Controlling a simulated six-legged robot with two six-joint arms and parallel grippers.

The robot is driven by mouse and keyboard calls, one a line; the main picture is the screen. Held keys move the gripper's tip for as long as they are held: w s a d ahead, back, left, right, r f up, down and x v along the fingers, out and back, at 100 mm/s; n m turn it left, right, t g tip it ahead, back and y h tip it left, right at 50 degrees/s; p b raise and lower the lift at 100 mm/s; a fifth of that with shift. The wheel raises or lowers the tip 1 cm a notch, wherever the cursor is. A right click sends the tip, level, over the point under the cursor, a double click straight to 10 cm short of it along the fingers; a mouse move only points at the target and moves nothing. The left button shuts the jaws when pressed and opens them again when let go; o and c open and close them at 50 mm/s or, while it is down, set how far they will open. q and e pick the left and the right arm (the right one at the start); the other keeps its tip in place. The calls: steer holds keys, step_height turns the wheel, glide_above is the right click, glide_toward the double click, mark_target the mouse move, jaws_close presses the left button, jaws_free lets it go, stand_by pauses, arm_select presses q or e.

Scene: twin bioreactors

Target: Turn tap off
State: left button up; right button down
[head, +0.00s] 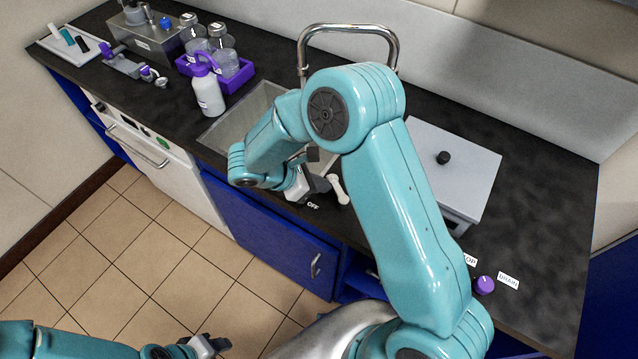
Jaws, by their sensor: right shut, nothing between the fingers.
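The tap's chrome spout (345,28) arches over the sink (232,122) at the counter's back; my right arm hides much of its lower part. A pale lever-like handle (339,190) shows at the sink's front edge, close to a label reading OFF (313,207). My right gripper (318,184) is shut and empty, just left of the pale handle. I cannot tell whether they touch. My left gripper (208,346) is low at the bottom of the view, over the floor, far from the tap; its jaws are too small to judge.
A white bottle (207,92) and a purple rack (240,78) with glass bottles stand left of the sink. A grey box (457,165) with a black knob is at right. A purple knob (484,285) sits by STOP and DRAIN labels. Tiled floor (150,240) lies open in front.

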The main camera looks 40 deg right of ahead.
mark_target(333, 180)
steer(key=shift+d+m, duration=0.2)
steer(key=shift+m, duration=0.1)
steer(key=shift+w+d+f+m+g+y+b, duration=0.15)
steer(key=shift+d+m+g+b, duration=0.15)
steer(key=shift+m+g, duration=0.2)
steer(key=shift+w+d+r+m+g+y+b, duration=0.15)
steer(key=shift+d+m+g+b, duration=0.1)
steer(key=shift+m+g, duration=0.2)
steer(key=m+g, duration=0.1)
steer(key=d+m+y, duration=0.1)
steer(key=m, duration=0.1)
steer(key=shift+d+f+g, duration=0.1)
steer(key=shift+d+g, duration=0.15)
steer(key=shift+g, duration=0.1)
steer(key=m+y, duration=0.1)
steer(key=d+m+g+y, duration=0.1)
steer(key=m, duration=0.1)
steer(key=d+m+g+y, duration=0.1)
steer(key=shift+s+d+b, duration=0.15)
steer(key=shift+s+b, duration=0.1)
steer(key=shift+b, duration=0.15)
steer(key=shift+s+d, duration=0.15)
steer(key=shift+d, duration=0.2)
